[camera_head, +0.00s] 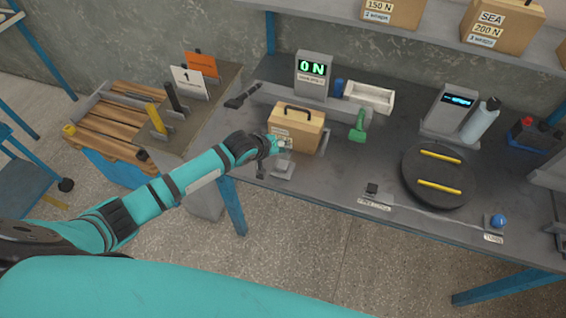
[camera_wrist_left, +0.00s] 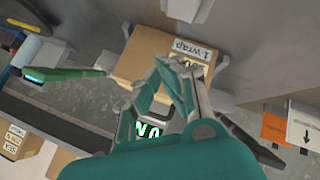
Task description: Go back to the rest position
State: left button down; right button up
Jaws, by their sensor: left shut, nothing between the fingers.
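My left arm reaches in from the left over the workbench. My left gripper (camera_head: 282,146) is at the near left side of a small cardboard box (camera_head: 308,133) with a dark handle. In the left wrist view the fingers (camera_wrist_left: 183,68) are closed together with nothing between them, in front of the box (camera_wrist_left: 146,50) with its "1 wrap" label. I cannot tell whether the fingers touch the box. The box stands upright on the bench. My right gripper is not in view.
Around the box are a display reading "0 N" (camera_head: 313,68), a green-handled tool (camera_head: 358,127) and a white tray (camera_head: 369,96). A black turntable (camera_head: 426,196) with yellow strips is to the right. Left are card holders (camera_head: 187,80) and a wooden pallet (camera_head: 107,134).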

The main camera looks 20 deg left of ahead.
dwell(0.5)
pick_arm(q)
jog(key=s+d+m+g, duration=0.2)
jog(key=s+d+m, duration=0.3)
jog(key=s, duration=0.9)
jog(key=s+a+r+m+g+y, duration=0.1)
jog(key=s+a+r+g, duration=0.2)
jog(key=s, duration=0.6)
jog(key=s+a+r+m+y, duration=0.15)
jog(key=s+a, duration=0.25)
jog(key=s, duration=0.6)
notch_tip(320, 180, down, 30)
jog(key=s+g+b, duration=0.1)
jog(key=b, duration=0.4)
jog(key=s+a+f+b, duration=0.1)
jog(key=s+f+b, duration=0.1)
jog(key=s+f, duration=0.6)
jog(key=s+a+f+g+b, duration=0.1)
jog(key=s+a+f+b, duration=0.1)
jog(key=s+f, duration=0.7)
notch_tip(320, 180, down, 4)
jog(key=shift+a+r+g+y, duration=0.1)
jog(key=shift+a+g+y, duration=0.2)
jog(key=shift+y, duration=0.05)
